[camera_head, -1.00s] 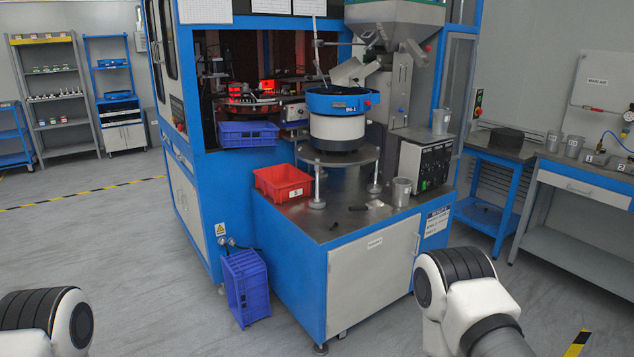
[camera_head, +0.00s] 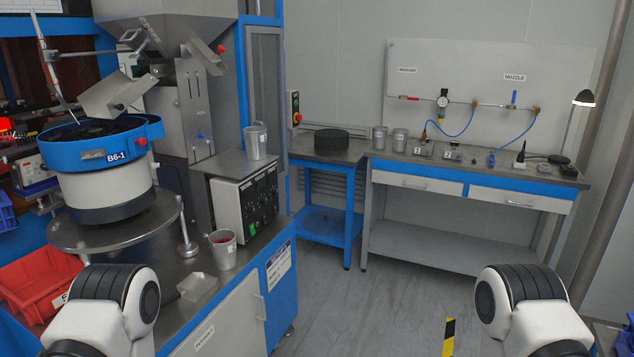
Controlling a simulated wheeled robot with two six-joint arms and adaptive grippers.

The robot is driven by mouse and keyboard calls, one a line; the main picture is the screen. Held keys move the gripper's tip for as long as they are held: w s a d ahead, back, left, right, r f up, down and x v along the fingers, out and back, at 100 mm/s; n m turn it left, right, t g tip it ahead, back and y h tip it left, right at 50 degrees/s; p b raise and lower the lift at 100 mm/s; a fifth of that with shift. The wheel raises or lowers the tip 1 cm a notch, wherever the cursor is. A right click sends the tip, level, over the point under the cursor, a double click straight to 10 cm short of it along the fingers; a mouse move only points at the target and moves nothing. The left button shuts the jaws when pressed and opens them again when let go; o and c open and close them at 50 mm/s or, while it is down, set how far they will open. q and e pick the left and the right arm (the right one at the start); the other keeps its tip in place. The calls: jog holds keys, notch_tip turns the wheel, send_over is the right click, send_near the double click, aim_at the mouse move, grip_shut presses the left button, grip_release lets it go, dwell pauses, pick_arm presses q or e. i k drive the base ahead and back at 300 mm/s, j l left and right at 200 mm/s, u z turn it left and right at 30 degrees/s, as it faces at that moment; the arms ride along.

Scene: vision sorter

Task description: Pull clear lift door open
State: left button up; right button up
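I cannot pick out a clear lift door with certainty. A tall narrow grey, glass-like panel (camera_head: 266,95) in a blue frame stands at the right side of the sorting machine; I cannot tell if it is that door, and it looks shut. My two arms show only as white and black links at the lower left and lower right. Neither gripper is in view, and nothing held can be seen.
The bowl feeder (camera_head: 103,170) and a red bin (camera_head: 38,282) are at left. A control box (camera_head: 246,197) and metal cup (camera_head: 222,250) stand on the machine bench. A workbench (camera_head: 470,178) lines the back wall.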

aim_at(248, 30)
jog(key=i+l+u, duration=0.3)
jog(key=i+l, duration=0.3)
jog(key=i+l+u, duration=0.3)
jog(key=i+l, duration=0.65)
jog(key=i+l+u, duration=0.15)
jog(key=l, duration=0.3)
jog(key=i+l, duration=0.35)
jog(key=i+l+u, duration=0.15)
jog(key=i+l, duration=0.15)
jog(key=l, duration=0.1)
